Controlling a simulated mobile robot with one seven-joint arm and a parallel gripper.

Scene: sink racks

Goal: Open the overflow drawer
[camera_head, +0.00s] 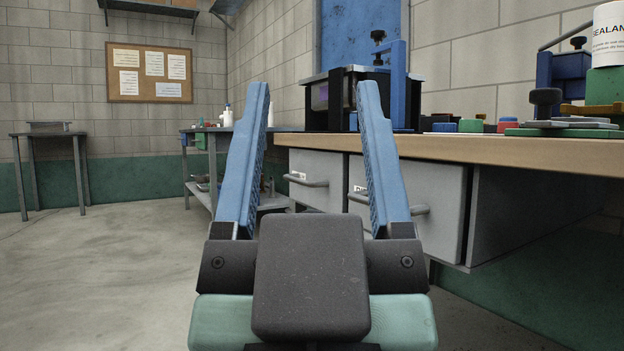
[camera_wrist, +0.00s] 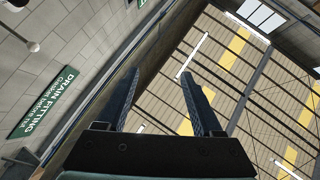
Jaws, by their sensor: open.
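My gripper (camera_head: 313,92) is open and empty, its two blue fingers raised upright in front of the bench in the head view. Two grey drawers hang under the bench top: a left drawer (camera_head: 316,195) and a right drawer (camera_head: 443,210). Both look shut. Each has a bar handle, the left handle (camera_head: 306,181) in clear view and the right one partly behind my right finger. Small white labels on both fronts are too small or covered to read, so I cannot tell which is the overflow drawer. The wrist view shows my gripper (camera_wrist: 160,75) against wall and ceiling, no drawer.
The wooden bench top (camera_head: 480,150) carries a black-framed device (camera_head: 335,100), a blue press and several coloured parts at right. A metal side table (camera_head: 200,170) stands behind my left finger. The floor (camera_head: 100,260) at left is clear. A green drain fitting sign (camera_wrist: 45,102) is on the wall.

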